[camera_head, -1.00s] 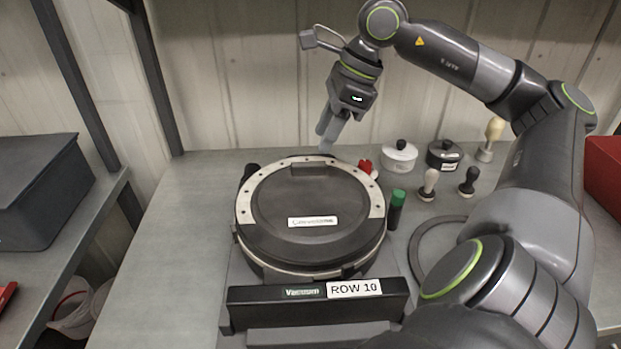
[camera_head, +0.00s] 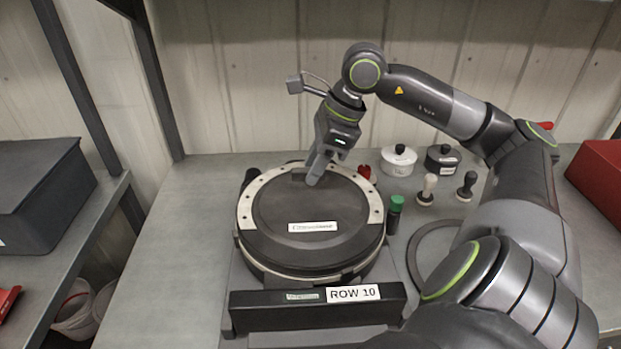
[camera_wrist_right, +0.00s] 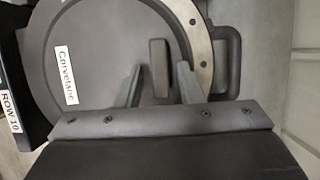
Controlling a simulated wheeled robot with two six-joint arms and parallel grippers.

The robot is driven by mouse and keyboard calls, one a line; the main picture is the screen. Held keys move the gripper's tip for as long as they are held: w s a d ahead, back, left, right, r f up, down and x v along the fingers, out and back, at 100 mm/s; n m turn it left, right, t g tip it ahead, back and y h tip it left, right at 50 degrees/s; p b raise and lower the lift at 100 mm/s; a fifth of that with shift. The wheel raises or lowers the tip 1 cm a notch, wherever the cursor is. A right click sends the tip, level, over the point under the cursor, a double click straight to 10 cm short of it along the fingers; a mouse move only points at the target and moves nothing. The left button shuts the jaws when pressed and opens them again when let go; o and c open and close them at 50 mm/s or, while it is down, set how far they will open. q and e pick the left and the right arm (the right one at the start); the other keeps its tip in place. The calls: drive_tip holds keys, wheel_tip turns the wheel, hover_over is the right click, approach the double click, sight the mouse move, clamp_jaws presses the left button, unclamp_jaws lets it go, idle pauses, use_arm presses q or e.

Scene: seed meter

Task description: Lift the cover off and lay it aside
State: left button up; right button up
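The round dark cover (camera_head: 285,208) with a white label sits flat on the seed meter (camera_head: 270,272), inside a pale, dotted metal rim. My right gripper (camera_head: 316,178) is over the far part of the cover, pointing down. In the right wrist view its two fingers (camera_wrist_right: 158,88) are apart, one on each side of the cover's raised handle block (camera_wrist_right: 159,68), and the gripper is open. I cannot tell whether the fingers touch the handle or how far above the cover they are. In the head view the gripper partly hides the handle. My left gripper is not in view.
A black bar with a ROW 10 label (camera_head: 353,293) stands in front of the meter. To the right are a green-capped bottle (camera_head: 395,213), white pot (camera_head: 399,160), black pot (camera_head: 442,160) and two knobbed tools. The bench left of the meter (camera_head: 185,240) is clear.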

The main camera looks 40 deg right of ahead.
clamp_jaws()
drive_tip(key=shift+r, duration=0.1)
wheel_tip(320, 180, up, 10)
idle(0.8)
